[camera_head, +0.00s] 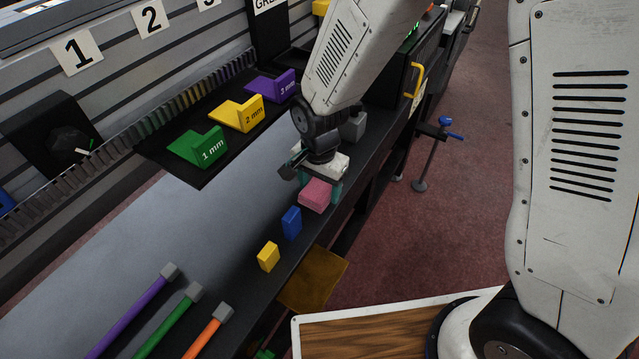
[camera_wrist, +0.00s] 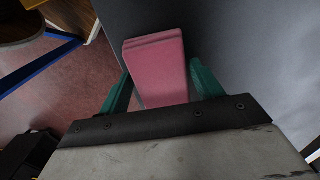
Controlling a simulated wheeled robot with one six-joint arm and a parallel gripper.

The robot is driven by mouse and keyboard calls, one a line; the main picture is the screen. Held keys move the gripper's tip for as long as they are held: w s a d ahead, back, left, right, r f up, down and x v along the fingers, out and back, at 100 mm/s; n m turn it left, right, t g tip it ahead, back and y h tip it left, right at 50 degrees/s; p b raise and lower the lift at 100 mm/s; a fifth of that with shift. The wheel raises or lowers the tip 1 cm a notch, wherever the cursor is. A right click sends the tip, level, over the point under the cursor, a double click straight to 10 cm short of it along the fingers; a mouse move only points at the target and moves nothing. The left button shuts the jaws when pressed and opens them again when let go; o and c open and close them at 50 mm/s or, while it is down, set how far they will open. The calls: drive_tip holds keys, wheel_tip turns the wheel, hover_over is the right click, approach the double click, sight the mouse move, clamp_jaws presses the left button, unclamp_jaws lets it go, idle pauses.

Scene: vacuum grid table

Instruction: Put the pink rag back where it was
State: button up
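The pink rag (camera_head: 315,195) is a folded block at the front edge of the dark bench (camera_head: 190,235). In the wrist view the rag (camera_wrist: 156,70) lies between my two teal fingers. My gripper (camera_head: 318,182) is right over the rag and points down. In the wrist view my gripper (camera_wrist: 162,85) has one finger on each side of the rag, with narrow gaps showing near the finger bases. The fingers look spread wider than the rag. The rag's underside is hidden, and I cannot tell if it touches the bench.
A blue block (camera_head: 291,222) and a yellow block (camera_head: 268,256) stand along the bench edge. A grey block (camera_head: 355,127) is behind my gripper. Green (camera_head: 197,148), yellow (camera_head: 242,114) and purple (camera_head: 272,86) wedges sit farther back. Colored rods lie at lower left.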

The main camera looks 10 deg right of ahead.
sight(320, 188)
drive_tip(key=shift+o, duration=0.9)
drive_tip(key=shift+r, duration=0.1)
wheel_tip(320, 188, up, 7)
drive_tip(key=shift+d+r, duration=0.1)
drive_tip(key=shift+r, duration=0.4)
drive_tip(key=s+d+r+n, duration=0.3)
drive_tip(key=s+d+r, duration=0.3)
drive_tip(key=d+r, duration=0.65)
drive_tip(key=s+d+r+n, duration=0.2)
drive_tip(key=s+d, duration=0.2)
drive_tip(key=s, duration=0.2)
drive_tip(key=s+d+r+n+t, duration=0.1)
drive_tip(key=s+d+r+n, duration=0.1)
drive_tip(key=s, duration=0.5)
drive_tip(key=shift+s+d+r+n, duration=0.3)
drive_tip(key=shift+d+r, duration=0.55)
drive_tip(key=shift+d, duration=0.3)
